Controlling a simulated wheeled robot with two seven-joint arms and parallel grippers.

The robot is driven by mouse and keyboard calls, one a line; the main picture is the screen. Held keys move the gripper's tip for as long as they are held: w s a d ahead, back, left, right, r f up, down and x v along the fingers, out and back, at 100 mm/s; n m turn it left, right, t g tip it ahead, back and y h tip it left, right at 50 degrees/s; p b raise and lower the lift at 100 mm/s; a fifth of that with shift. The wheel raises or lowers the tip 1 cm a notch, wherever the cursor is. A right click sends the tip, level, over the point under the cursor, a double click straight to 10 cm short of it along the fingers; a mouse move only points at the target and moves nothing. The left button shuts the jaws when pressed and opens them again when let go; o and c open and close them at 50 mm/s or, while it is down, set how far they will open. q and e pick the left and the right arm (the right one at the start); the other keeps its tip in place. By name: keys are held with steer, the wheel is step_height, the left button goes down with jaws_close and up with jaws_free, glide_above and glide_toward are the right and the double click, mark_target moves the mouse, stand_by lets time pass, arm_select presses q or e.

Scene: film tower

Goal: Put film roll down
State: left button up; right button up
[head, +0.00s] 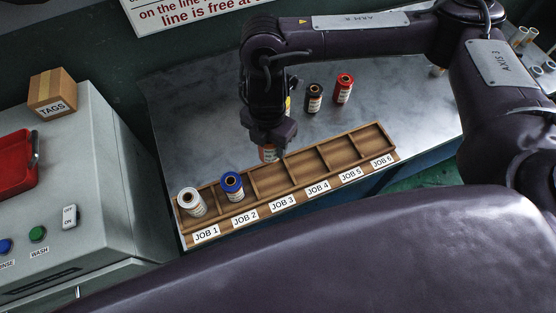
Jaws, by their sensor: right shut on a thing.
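My right gripper (269,146) points down, shut on an orange film roll (268,154) of which only the lower part shows. The roll is at the back of the JOB 3 compartment of the wooden rack (290,203). I cannot tell whether it touches the rack. A white roll (190,202) stands in JOB 1 and a blue roll (232,186) in JOB 2. JOB 4, JOB 5 and JOB 6 look empty. A black roll (314,98) and a red roll (344,88) stand on the metal table behind the rack. My left gripper is not in view.
The metal table (200,110) is clear left of my right gripper. A grey machine (90,180) with buttons stands at the left, with a TAGS box (52,92) and a red tray (15,165).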

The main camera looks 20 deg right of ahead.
step_height(320, 180, down, 12)
steer(key=b, duration=0.2)
steer(key=shift+f+b, duration=0.1)
steer(key=shift+b, duration=0.3)
step_height(320, 180, down, 4)
steer(key=shift+d+r+b, duration=0.1)
steer(key=shift+b, duration=0.75)
steer(key=shift+f, duration=0.2)
steer(key=o, duration=1.1)
